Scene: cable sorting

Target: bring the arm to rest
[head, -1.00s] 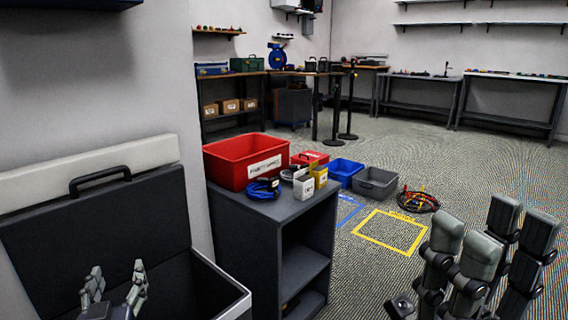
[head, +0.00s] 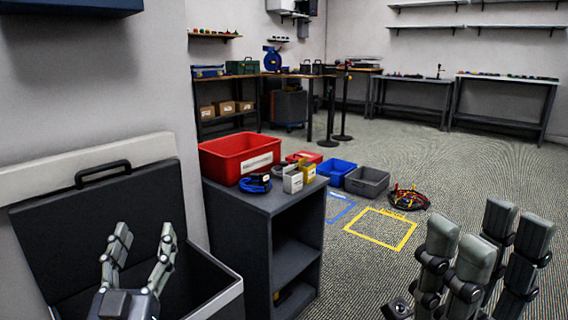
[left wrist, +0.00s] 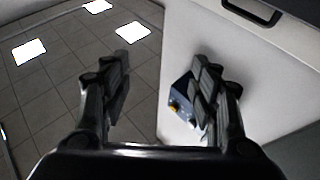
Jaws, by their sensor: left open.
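My left gripper (head: 145,240) is open and empty, its fingers pointing up, in front of the dark raised panel with a black handle (head: 103,174) at the left. In the left wrist view its two fingers (left wrist: 165,88) stand well apart with nothing between them. My right gripper (head: 488,240) is large at the lower right of the head view. Its fingers stand apart, point up and hold nothing that I can see.
A dark bin with a pale rim (head: 225,292) is beside the left gripper. A dark shelf unit (head: 248,235) carries a red bin (head: 218,163), a blue cable coil (head: 254,184) and small boxes. Blue (head: 336,167) and grey (head: 367,189) bins stand beyond. Carpet (head: 375,285) is clear between.

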